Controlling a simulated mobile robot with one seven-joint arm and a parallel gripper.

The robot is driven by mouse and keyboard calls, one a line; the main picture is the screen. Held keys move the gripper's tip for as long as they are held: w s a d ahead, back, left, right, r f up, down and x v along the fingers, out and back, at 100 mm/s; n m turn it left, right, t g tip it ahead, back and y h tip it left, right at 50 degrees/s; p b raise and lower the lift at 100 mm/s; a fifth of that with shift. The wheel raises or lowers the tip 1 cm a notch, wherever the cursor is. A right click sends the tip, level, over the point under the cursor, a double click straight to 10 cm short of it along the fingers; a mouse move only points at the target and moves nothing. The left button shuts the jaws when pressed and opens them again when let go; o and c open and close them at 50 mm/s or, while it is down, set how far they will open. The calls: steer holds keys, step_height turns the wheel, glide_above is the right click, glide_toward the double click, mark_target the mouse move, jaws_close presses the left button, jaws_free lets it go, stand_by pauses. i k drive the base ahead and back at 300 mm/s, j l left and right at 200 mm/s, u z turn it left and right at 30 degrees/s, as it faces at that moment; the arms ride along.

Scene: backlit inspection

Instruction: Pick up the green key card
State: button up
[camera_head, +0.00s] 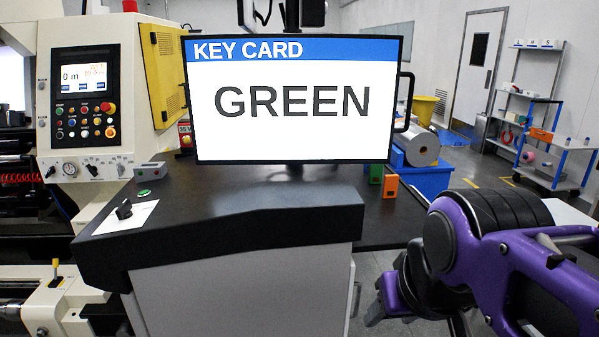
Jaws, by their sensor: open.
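A small upright green block (376,174) stands on the dark desk just below the screen's right corner. It is partly hidden, and I cannot tell whether it is the green key card. My gripper (380,304) is at the lower right, in front of and below the desk's right part, at the end of my purple arm. It is open, appears empty and is apart from the green block.
An orange block (391,187) stands close beside the green one. A blue bin (425,180) with a grey roll stands behind. A machine panel (86,95) is left.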

mark_target(376, 170)
steer(key=i+l+u, duration=0.15)
steer(key=u, duration=0.25)
steer(key=i+l+u, duration=0.1)
steer(key=l+u, duration=0.3)
steer(key=i+l+u, duration=0.1)
steer(key=l+u, duration=0.2)
steer(key=l, duration=0.5)
steer(key=l+u, duration=0.1)
steer(key=l, duration=0.7)
steer(key=l+z, duration=0.15)
steer(key=l, duration=0.3)
steer(key=i+l+z, duration=0.1)
steer(key=l, duration=0.35)
steer(key=k+l+z, duration=0.15)
steer(key=i+j+u, duration=0.2)
steer(key=u, duration=0.2)
steer(key=i+j, duration=0.05)
steer(key=j, duration=0.05)
